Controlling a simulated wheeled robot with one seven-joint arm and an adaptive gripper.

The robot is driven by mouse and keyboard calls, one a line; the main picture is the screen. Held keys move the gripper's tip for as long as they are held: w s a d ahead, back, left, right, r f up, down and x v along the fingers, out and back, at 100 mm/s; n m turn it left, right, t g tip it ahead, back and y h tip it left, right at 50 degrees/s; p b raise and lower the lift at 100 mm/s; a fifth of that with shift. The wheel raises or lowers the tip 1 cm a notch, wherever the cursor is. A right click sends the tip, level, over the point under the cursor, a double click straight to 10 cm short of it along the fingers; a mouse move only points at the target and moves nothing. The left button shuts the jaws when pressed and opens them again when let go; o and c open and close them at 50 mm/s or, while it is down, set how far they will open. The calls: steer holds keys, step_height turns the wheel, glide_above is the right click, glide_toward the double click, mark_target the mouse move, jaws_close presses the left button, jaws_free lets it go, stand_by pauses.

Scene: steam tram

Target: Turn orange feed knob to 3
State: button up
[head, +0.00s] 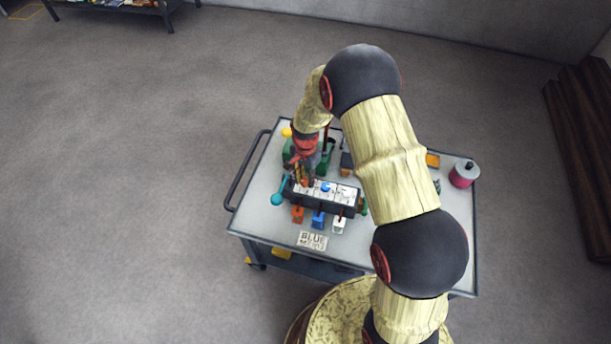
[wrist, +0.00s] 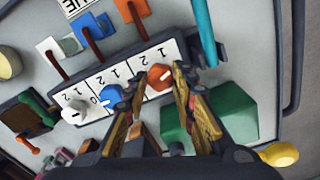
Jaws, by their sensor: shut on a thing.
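The orange feed knob (wrist: 160,77) sits at one end of a dark control box with a white numbered panel (wrist: 128,68). It has a white pointer mark. The digits 1 and 2 show near it; I cannot read a 3 or the exact setting. My gripper (wrist: 154,84) has its two fingers on either side of the orange knob and is shut on it. In the head view my gripper (head: 303,178) is over the left end of the panel (head: 335,191) and hides most of the knob.
A blue knob (wrist: 110,97) and a white knob (wrist: 73,115) sit beside it in the row. A teal lever (wrist: 203,30) stands close to the fingers. A green block (wrist: 222,112) and yellow ball (wrist: 280,154) are nearby.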

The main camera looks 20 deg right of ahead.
steer(key=n+p, duration=0.2)
steer(key=n, duration=0.2)
steer(key=shift+r+n, duration=0.1)
steer(key=shift+n, duration=0.2)
steer(key=n+p, duration=0.1)
steer(key=n, duration=0.2)
steer(key=shift+n+p, duration=0.35)
steer(key=shift+n, duration=0.05)
steer(key=n+p, duration=0.1)
steer(key=n, duration=0.2)
steer(key=shift+n, duration=0.3)
steer(key=n+p, duration=0.1)
steer(key=n, duration=0.3)
steer(key=n+p, duration=0.1)
steer(key=n, duration=0.7)
steer(key=shift+n+p, duration=0.3)
steer(key=n, duration=0.3)
steer(key=shift+n, duration=0.3)
steer(key=shift+n+p, duration=0.4)
steer(key=shift+n, duration=1.4)
